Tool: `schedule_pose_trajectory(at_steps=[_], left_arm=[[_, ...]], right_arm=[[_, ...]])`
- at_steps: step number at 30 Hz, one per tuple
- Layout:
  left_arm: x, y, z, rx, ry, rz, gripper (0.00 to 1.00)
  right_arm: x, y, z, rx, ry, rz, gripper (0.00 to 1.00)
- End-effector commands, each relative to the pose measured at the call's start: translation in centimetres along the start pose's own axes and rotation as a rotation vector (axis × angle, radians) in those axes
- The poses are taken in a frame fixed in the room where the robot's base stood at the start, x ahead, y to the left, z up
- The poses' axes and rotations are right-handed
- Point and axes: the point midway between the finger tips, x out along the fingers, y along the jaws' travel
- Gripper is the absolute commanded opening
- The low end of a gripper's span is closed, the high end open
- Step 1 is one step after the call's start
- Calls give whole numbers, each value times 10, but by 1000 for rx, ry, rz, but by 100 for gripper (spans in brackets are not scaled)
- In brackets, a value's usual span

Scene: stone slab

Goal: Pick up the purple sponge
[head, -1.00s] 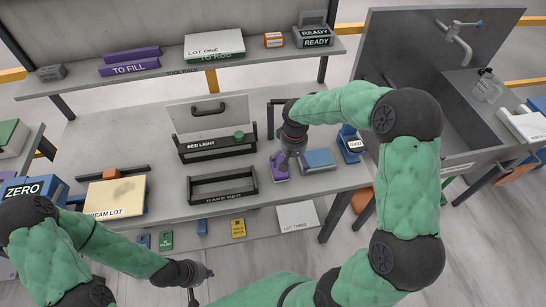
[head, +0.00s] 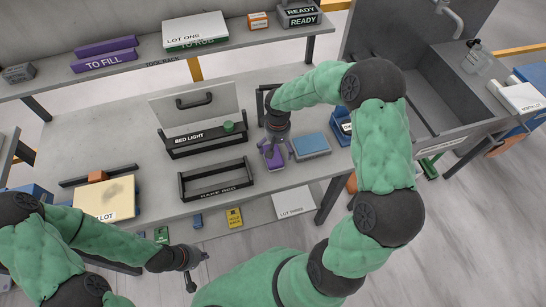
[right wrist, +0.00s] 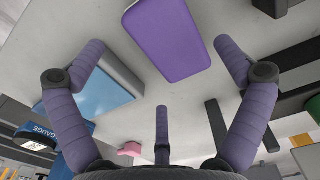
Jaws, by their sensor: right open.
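The purple sponge (head: 273,160) lies on the stone slab (head: 120,160), left of a blue block, and is partly hidden by my right gripper in the head view. My right gripper (head: 277,152) is above it with fingers pointing down. In the right wrist view the purple sponge (right wrist: 166,38) lies flat ahead of the spread fingers of the right gripper (right wrist: 160,75). The fingers are open, with nothing between them; I see no contact. My left gripper (head: 198,268) is empty in front of the slab's near edge, with its fingers apart.
The blue block (head: 311,146) lies close to the sponge's right; it also shows in the right wrist view (right wrist: 98,95). A sink (head: 405,90) is at the right.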

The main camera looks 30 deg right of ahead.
Motion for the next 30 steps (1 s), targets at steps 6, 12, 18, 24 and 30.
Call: schedule_pose_trajectory(at_steps=[6,12,18,24,30], left_arm=[[7,-3,0,0,0,0,0],[8,-3,0,0,0,0,0],[8,-3,0,0,0,0,0],[8,-3,0,0,0,0,0],[8,-3,0,0,0,0,0]], right_arm=[[33,-3,3,0,-4,0,100],[44,-3,2,-1,-1,0,100],[44,-3,2,-1,-1,0,83],[44,-3,2,-1,-1,0,59],[44,-3,2,-1,-2,0,59]])
